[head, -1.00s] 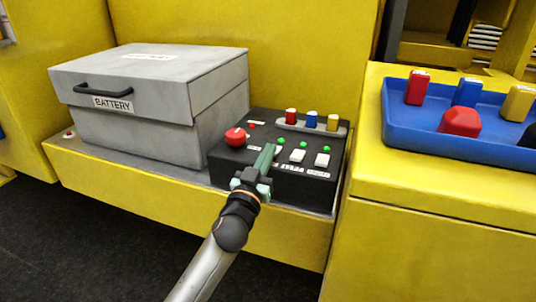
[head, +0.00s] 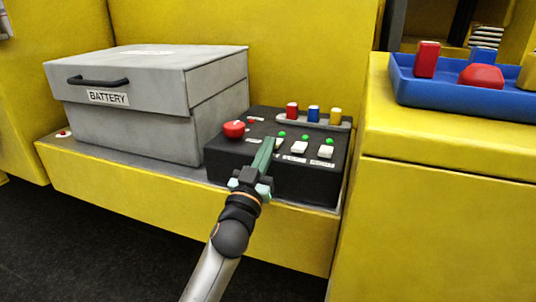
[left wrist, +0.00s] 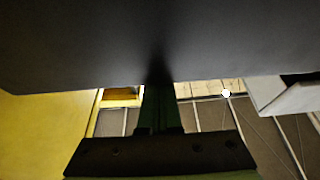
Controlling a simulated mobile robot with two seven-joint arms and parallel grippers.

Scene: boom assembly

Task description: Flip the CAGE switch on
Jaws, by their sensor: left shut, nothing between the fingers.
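The black control box (head: 225,165) sits on a yellow ledge beside the battery box. It has a row of white switches, with a middle one (head: 299,146) and a right one (head: 326,150) showing, and green lights behind them. My left gripper (head: 266,147) is shut and empty, its fingers over the front left of the box top at the leftmost switch (head: 279,145). The fingers partly hide that switch and its label, so I cannot tell its position or whether they touch it. In the left wrist view the fingers (left wrist: 158,105) meet a large dark surface. My right gripper is not in view.
A red knob (head: 234,129) is left of the fingers. Red (head: 292,111), blue (head: 314,114) and yellow (head: 335,117) pieces stand at the box's back. The grey battery box (head: 130,130) stands left; a blue tray (head: 440,97) of coloured parts is right.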

